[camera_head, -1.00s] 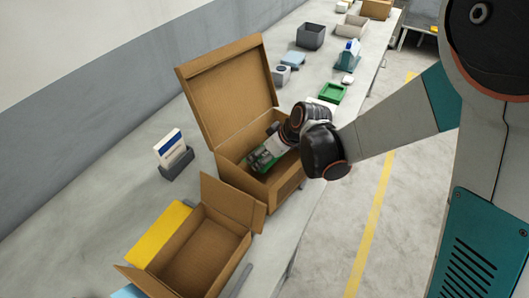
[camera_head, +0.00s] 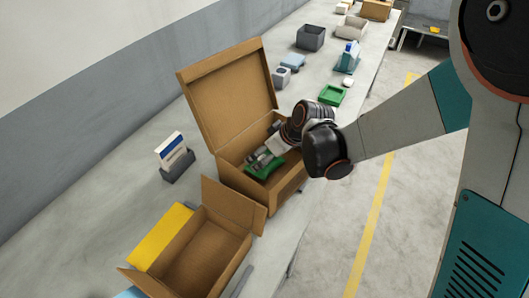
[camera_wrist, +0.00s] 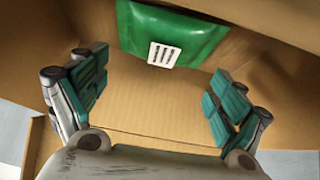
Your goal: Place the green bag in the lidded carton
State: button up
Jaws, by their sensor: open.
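The lidded carton (camera_head: 228,145) stands on the bench with its lid (camera_head: 230,92) raised at the back. The green bag (camera_head: 262,167) lies inside it, low in the carton. In the wrist view the green bag (camera_wrist: 175,35), with a white label, rests on the cardboard ahead of the fingers. My gripper (camera_head: 268,158) is inside the carton opening, just above the bag. In the wrist view my gripper (camera_wrist: 157,95) has its fingers wide apart with nothing between them. My wrist hides part of the carton's right side in the head view.
A smaller open carton (camera_head: 205,255) stands in front, beside a yellow box (camera_head: 160,236). A grey holder with a white-and-blue item (camera_head: 174,155) is at left. The floor at right is clear.

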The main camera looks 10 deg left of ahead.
jog(key=p+v, duration=0.3)
jog(key=v, duration=0.8)
jog(key=s+d+r+m+t+h, duration=0.1)
jog(key=s+d+r+m+h, duration=0.1)
jog(key=d, duration=0.6)
jog(key=s+d+r+m+t+h, duration=0.1)
jog(key=s+d+r+m, duration=0.4)
jog(key=s+d, duration=0.3)
jog(key=s+d+r+m+t+h, duration=0.1)
jog(key=s+d+r+m+h, duration=0.1)
jog(key=d, duration=0.6)
jog(key=s+r+m, duration=0.1)
jog(key=s+m, duration=0.1)
jog(key=s, duration=0.1)
jog(key=shift+r+m+t+h, duration=0.3)
jog(key=shift+r, duration=0.05)
